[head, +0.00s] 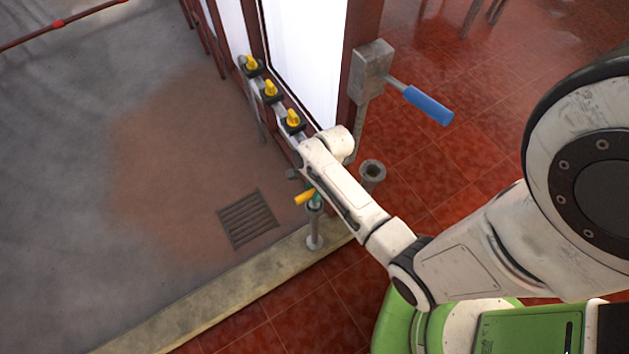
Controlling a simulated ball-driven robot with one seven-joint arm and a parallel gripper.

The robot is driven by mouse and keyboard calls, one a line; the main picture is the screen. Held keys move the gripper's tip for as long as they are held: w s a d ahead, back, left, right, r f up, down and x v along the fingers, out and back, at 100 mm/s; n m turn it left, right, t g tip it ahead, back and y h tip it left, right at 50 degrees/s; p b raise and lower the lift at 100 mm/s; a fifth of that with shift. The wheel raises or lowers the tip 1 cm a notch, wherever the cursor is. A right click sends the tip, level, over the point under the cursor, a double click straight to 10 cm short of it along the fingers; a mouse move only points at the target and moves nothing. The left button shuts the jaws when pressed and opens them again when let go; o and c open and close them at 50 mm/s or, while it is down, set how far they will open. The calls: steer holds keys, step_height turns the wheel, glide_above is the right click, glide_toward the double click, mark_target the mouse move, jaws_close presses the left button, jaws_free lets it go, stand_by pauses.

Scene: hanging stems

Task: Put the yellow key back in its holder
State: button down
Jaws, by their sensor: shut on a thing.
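The yellow key (304,198) shows as a short yellow bar beside a small green-teal piece, below the end of my arm. My gripper (312,187) is at this spot, shut on the key; my wrist hides most of the jaws and part of the key. Right under the key stands a thin grey post (314,228) with a ring-like top. I cannot tell whether the key touches or enters it. A second grey post with an open round cup (372,170) stands just right of my wrist. I cannot tell which of them is the key's holder.
Several yellow knobs (270,89) on black bases line a rail beside the door frame. A grey box (372,68) with a blue-handled lever (428,105) stands behind my wrist. A floor grate (247,218) and a pale kerb (220,301) lie nearby. Grey floor at left is clear.

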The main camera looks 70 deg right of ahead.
steer(key=shift+f+b, duration=0.45)
steer(key=shift+f, duration=1.25)
stand_by(1.7)
steer(key=c, duration=0.8)
jaws_free()
steer(key=shift+o, duration=1.4)
steer(key=shift+r, duration=0.1)
steer(key=shift+r+p, duration=2.6)
steer(key=shift+r, duration=1.55)
